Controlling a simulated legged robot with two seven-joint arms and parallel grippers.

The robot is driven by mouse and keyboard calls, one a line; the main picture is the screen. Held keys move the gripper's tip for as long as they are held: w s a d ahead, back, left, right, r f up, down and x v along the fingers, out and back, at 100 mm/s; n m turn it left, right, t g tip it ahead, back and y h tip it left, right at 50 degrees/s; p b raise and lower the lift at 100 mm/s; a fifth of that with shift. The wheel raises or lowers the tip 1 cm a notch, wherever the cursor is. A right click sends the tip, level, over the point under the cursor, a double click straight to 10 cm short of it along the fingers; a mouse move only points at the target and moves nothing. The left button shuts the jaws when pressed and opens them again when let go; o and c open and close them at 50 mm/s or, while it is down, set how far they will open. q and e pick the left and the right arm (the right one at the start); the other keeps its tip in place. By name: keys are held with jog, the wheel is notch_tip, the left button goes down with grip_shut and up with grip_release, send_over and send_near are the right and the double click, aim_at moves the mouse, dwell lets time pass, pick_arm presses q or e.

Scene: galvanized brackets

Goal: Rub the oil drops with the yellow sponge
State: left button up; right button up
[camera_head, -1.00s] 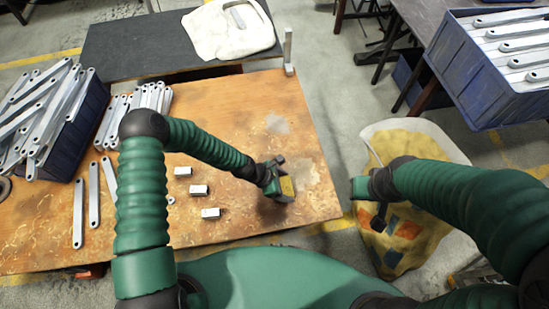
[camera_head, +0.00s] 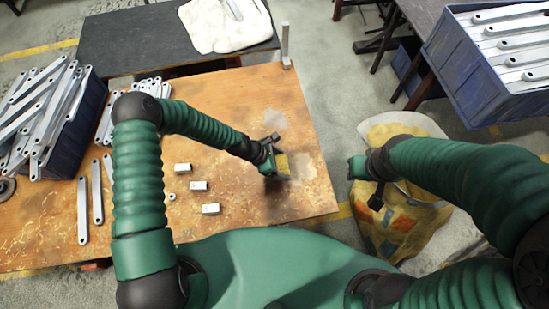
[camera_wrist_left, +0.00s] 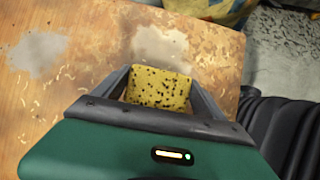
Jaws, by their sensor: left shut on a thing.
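My left gripper (camera_head: 280,168) is shut on the yellow sponge (camera_wrist_left: 158,88), which has dark specks. In the left wrist view the sponge sits between the two fingers. It is low over the worn orange-brown tabletop (camera_head: 240,110); I cannot tell whether it touches. Two greyish smeared patches lie on the top: one just beyond the sponge in the wrist view (camera_wrist_left: 160,46), another to its left (camera_wrist_left: 38,53). I cannot tell whether they are the oil drops; no separate drops show clearly. My right gripper (camera_head: 358,168) is off the table's right side, its jaws not clear.
Several small metal blocks (camera_head: 199,186) lie left of the sponge. Long brackets (camera_head: 83,210) and a blue bin (camera_head: 72,145) full of brackets are further left. A metal post (camera_head: 285,45) stands at the back right corner. A yellow-patterned bag (camera_head: 400,225) is beyond the right edge.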

pick_arm(q)
notch_tip(320, 180, up, 2)
jog(key=shift+w+a+p, duration=0.1)
jog(key=shift+p, duration=0.5)
jog(key=shift+r+p, duration=0.6)
jog(key=shift+r, duration=0.15)
jog(key=shift+f, duration=0.1)
jog(key=shift+a, duration=0.1)
